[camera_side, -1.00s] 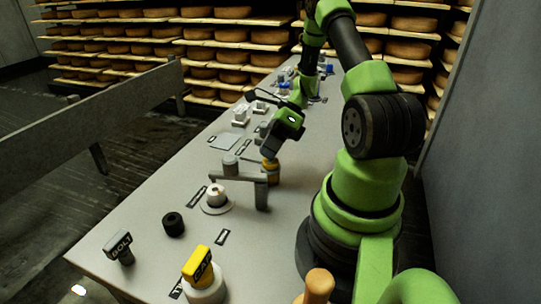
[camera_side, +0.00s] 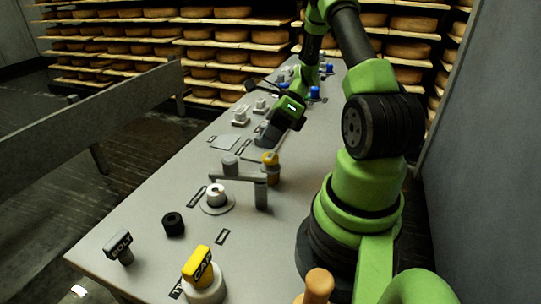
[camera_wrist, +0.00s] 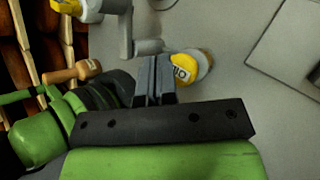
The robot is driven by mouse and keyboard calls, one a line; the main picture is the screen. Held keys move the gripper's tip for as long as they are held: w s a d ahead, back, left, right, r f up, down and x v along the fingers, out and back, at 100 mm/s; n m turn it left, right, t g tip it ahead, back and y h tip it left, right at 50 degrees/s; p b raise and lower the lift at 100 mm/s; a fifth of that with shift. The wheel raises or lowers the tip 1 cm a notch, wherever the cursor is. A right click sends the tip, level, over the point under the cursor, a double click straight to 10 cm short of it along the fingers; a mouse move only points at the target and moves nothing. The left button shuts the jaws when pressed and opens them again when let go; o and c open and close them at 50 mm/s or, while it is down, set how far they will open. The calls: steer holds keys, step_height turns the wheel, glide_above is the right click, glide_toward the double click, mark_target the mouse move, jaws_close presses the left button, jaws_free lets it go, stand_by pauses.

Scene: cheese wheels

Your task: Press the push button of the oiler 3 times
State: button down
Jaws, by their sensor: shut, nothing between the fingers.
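The oiler (camera_side: 271,168) stands on the table just behind a grey bracket, its round yellow top uncovered in the side view. In the wrist view the yellow top (camera_wrist: 186,68) shows black letters, partly hidden by my fingers. My gripper (camera_side: 266,138) is above the table, beyond the oiler in the side view, and looks apart from it. In the wrist view my gripper (camera_wrist: 155,64) has its two dark fingers together, with nothing between them. The fingertips overlap the left edge of the yellow top in that picture.
The grey bracket (camera_side: 235,177) stands close in front of the oiler. A white round fitting (camera_side: 216,196), a black ring (camera_side: 173,224), a yellow-capped part (camera_side: 198,266) and a grey BOLT-marked part (camera_side: 120,246) stand nearer. A flat grey plate (camera_side: 224,142) lies to the left.

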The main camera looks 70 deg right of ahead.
mark_target(269, 155)
steer(key=shift+r, duration=2.5)
stand_by(0.7)
step_height(269, 155, up, 4)
steer(key=shift+f, duration=0.1)
steer(key=shift+f, duration=0.1)
steer(key=shift+f, duration=4.35)
steer(key=shift+f, duration=0.15)
steer(key=shift+f, duration=0.25)
